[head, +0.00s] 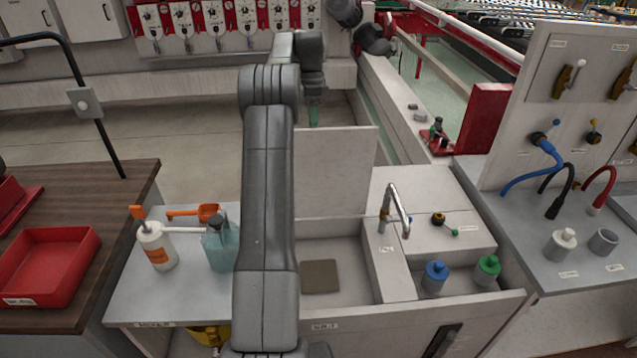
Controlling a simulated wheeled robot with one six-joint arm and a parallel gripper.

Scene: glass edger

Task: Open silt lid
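A pale grey flat panel (345,165), which looks like the silt lid, stands upright at the back of an open basin (335,255). A flat brown patch (320,276) shows on the basin floor. My arm reaches over the basin's left side, and my gripper (313,100) is above the panel's top edge. A small green piece (313,116) shows just under the gripper, at that edge. I cannot tell whether it is a handle or whether the fingers hold it. The fingers are too small to make out. My arm hides the panel's and basin's left parts.
A white bottle (157,246), a blue-green bottle (218,247) and an orange scoop (200,212) are on the left counter. A red tray (48,268) is far left.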

